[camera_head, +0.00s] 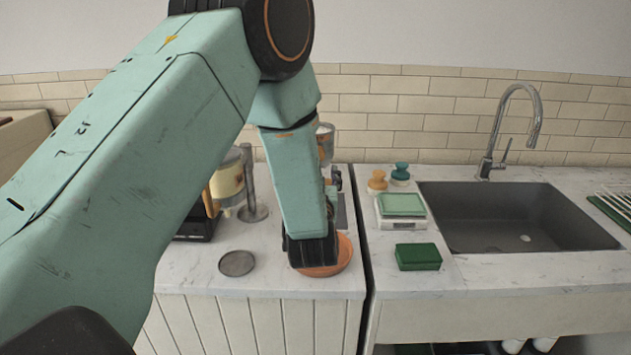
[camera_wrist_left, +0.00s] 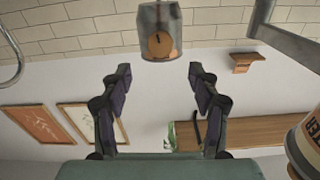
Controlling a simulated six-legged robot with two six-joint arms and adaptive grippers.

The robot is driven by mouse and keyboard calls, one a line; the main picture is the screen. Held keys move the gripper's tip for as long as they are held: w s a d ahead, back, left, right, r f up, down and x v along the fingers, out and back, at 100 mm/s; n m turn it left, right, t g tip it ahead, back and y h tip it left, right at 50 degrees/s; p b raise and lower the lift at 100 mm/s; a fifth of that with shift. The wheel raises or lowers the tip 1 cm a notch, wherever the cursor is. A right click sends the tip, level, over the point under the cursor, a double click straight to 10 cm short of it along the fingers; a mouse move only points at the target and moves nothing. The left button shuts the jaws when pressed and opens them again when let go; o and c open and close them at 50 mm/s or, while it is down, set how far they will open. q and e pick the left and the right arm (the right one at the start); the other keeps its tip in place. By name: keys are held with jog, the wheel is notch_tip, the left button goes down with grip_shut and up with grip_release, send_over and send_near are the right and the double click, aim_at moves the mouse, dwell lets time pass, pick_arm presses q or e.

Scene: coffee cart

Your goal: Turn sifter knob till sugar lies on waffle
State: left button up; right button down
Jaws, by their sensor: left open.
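The sifter (camera_wrist_left: 158,22) is a grey metal cylinder with a round orange knob (camera_wrist_left: 159,45) bearing a dark pointer mark. In the left wrist view, which is upside down, it shows at the top centre, beyond the fingertips. My left gripper (camera_wrist_left: 160,78) is open and empty, its fingers apart and not touching the knob. In the head view my left arm reaches over the counter and hides most of the sifter area. An orange plate (camera_head: 340,262) lies below my wrist. No waffle or sugar can be made out. My right gripper is not in view.
A flat grey disc (camera_head: 237,263) lies on the left counter. A cream container (camera_head: 228,182) stands behind my arm. On the right are a scale (camera_head: 402,222), a green sponge (camera_head: 418,257) and a sink (camera_head: 520,215). A wooden bracket (camera_wrist_left: 246,62) is on the wall.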

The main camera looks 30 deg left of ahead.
pick_arm(q)
jog(key=shift+v, duration=1.55)
jog(key=shift+f, duration=0.1)
